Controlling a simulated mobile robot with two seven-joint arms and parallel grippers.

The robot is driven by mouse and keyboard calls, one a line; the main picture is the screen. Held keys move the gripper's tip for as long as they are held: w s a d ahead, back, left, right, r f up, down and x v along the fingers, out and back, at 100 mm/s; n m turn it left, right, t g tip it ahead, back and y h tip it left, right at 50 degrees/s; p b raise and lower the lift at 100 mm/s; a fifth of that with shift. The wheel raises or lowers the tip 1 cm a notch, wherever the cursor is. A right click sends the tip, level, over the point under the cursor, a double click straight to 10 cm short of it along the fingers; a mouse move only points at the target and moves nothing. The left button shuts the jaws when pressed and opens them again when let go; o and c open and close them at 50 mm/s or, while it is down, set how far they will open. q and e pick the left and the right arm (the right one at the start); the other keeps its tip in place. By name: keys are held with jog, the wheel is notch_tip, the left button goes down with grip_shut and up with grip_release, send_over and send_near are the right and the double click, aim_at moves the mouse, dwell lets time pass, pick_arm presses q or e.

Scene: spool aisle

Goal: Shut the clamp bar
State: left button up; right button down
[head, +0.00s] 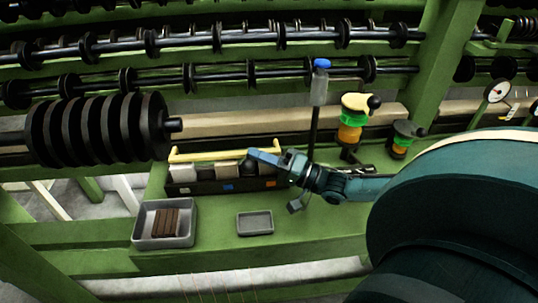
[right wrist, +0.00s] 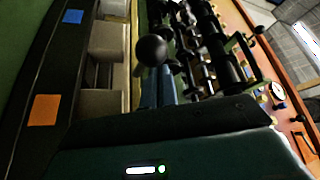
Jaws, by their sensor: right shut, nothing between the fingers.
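A yellow bar (head: 208,153), which I take to be the clamp bar, runs along the back of a long black box (head: 205,187) on the green bench. The box holds pale blocks, and its front has blue and orange labels. My right gripper (head: 254,154) reaches in from the right, its blue fingers shut and empty at the bar's right end. Beside the fingers is a black ball knob (head: 248,166); the right wrist view shows the knob (right wrist: 152,49) just beyond the fingers (right wrist: 157,88). I cannot tell whether they touch it. My left gripper is not in view.
A grey tray with brown pieces (head: 149,238) and an empty grey tray (head: 243,223) sit in front. A blue-topped post (head: 315,105) and orange-green spools (head: 349,133) stand behind my right gripper. Black discs (head: 98,130) hang at left.

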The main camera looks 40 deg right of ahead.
jog(key=shift+s+a+f, duration=0.3)
jog(key=shift+s+f, duration=0.2)
jog(key=shift+f, duration=0.25)
